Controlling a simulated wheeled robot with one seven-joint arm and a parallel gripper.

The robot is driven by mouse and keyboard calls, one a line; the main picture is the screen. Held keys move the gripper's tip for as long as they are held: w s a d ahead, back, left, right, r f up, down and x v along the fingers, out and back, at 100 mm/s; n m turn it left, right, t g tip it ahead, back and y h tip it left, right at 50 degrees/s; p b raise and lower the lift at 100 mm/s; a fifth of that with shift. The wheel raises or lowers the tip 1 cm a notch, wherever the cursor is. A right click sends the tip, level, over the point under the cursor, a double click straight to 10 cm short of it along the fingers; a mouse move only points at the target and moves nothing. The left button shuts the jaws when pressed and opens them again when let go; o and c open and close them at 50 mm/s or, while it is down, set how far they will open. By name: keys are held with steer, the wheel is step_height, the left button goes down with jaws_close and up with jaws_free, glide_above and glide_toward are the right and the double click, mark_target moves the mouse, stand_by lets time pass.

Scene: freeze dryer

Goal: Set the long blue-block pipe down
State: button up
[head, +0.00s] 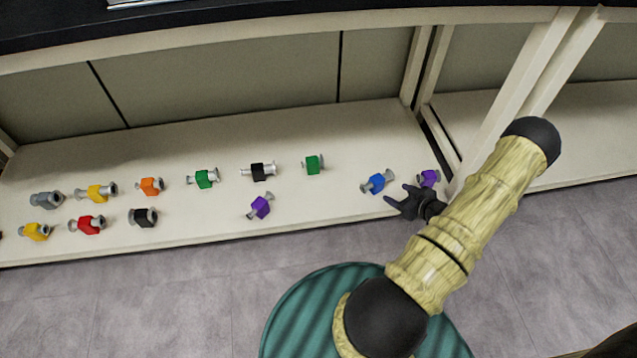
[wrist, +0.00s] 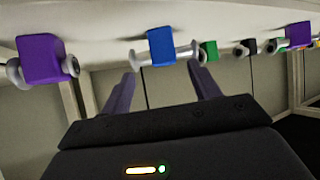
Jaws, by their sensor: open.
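The blue-block pipe (head: 376,183), a blue block on a silver flanged tube, lies on the white lower shelf near its right end. It also shows in the wrist view (wrist: 161,45) at the upper middle, just beyond my fingertips. My gripper (head: 397,195) is open and empty, low over the shelf's front part, close to the front right of this pipe. In the wrist view my gripper's two fingers (wrist: 162,68) point toward the pipe's two ends, with the block between their lines. I cannot tell whether a fingertip touches it.
A purple-block pipe (head: 429,178) lies close to the right of my gripper, by a shelf post. Another purple one (head: 261,207) lies to the left, and a green one (head: 313,164) farther back. Several other coloured pipes fill the left. Bare shelf (head: 325,205) lies between.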

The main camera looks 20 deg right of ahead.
steer(key=w+a+r+g+h, duration=0.1)
steer(key=w+a+r+g, duration=0.25)
steer(key=a+r, duration=0.4)
steer(key=w+a+r+g+h, duration=0.25)
steer(key=w+a+r, duration=0.2)
steer(key=r, duration=0.55)
steer(key=s+a+r+m+g+y, duration=0.1)
steer(key=s+a+r, duration=0.4)
steer(key=a, duration=0.4)
steer(key=s+a+r+m+g, duration=0.1)
steer(key=s+a+r+g, duration=0.1)
steer(key=s+a+r, duration=0.4)
steer(key=s+a, duration=0.2)
steer(key=a, duration=0.2)
steer(key=shift+a+r+y, duration=0.2)
steer(key=shift+r+y, duration=0.1)
steer(key=shift+y, duration=0.05)
